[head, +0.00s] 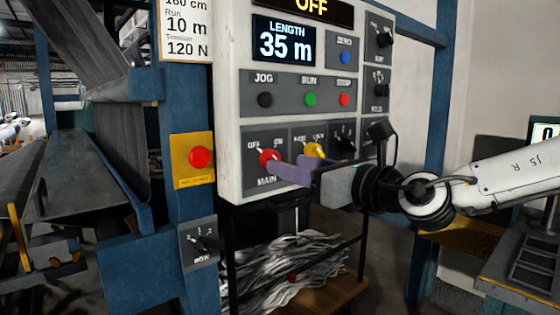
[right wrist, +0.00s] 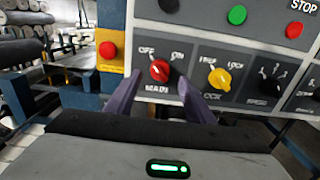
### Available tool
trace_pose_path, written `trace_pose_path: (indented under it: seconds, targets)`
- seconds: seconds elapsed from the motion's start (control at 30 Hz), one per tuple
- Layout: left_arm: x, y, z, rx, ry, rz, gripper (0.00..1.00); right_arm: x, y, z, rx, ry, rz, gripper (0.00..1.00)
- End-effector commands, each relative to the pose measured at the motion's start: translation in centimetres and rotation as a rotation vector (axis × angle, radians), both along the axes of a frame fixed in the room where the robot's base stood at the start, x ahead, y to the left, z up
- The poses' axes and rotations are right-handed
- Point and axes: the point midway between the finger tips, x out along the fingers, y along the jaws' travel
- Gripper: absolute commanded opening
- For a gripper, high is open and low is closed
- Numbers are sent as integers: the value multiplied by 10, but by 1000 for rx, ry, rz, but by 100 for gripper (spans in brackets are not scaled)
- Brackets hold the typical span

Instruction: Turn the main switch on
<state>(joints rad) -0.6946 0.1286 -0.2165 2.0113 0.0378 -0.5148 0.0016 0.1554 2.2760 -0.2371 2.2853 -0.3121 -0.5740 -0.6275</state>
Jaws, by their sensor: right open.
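The main switch (head: 269,158) is a red rotary knob on the lower left of the grey control panel (head: 229,120), labelled MAIN with OFF and ON marks. Its pale pointer leans up and left, toward OFF. It also shows in the right wrist view (right wrist: 159,70). The display (head: 310,8) at the panel top reads OFF. My right gripper (head: 290,170) has purple fingers and comes in from the right, in front of the panel. In the right wrist view its fingers are apart, one on each side of the knob, with nothing held. Contact cannot be told. My left gripper is not in view.
A yellow knob (head: 314,150) and a black knob (head: 344,146) sit right of the main switch. JOG, RUN and STOP buttons (head: 310,99) are above. A red button on a yellow plate (head: 199,158) is on the blue post to the left. Grey strips (head: 300,270) lie below.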

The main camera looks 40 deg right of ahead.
Motion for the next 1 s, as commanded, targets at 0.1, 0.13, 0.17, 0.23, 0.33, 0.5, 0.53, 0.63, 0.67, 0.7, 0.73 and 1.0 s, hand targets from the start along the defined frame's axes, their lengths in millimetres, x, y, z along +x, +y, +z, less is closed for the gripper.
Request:
trace_pose_path:
  seconds: [0.1, 0.13, 0.17, 0.23, 0.33, 0.5, 0.53, 0.63, 0.67, 0.7, 0.73, 1.0]
  targets:
    - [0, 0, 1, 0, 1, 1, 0, 16, 1, -1, -2, 4, 0, 49]
    - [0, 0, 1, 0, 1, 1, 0, 20, 1, -1, -2, 3, 0, 49]
    - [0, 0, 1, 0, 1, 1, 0, 23, 2, -1, -1, 4, 1, 49]
    - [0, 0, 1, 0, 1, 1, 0, 30, 2, 0, -2, 2, -1, 49]
    - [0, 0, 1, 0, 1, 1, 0, 38, 3, 0, -2, 2, -1, 49]
    - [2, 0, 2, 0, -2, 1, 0, 45, 4, 0, 0, 0, 0, 49]
    - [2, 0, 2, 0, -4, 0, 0, 46, 4, 0, 1, 0, 0, 49]
    - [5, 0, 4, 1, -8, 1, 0, 46, 4, 0, 1, -1, 0, 49]
    - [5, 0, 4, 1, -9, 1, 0, 46, 4, 0, 1, -1, 0, 49]
    - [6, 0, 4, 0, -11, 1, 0, 46, 4, 0, 1, -1, 0, 49]
    - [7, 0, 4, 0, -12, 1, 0, 46, 4, 0, 1, -1, 0, 49]
    - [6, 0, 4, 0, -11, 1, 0, 46, 4, 0, 0, 0, 1, 13]
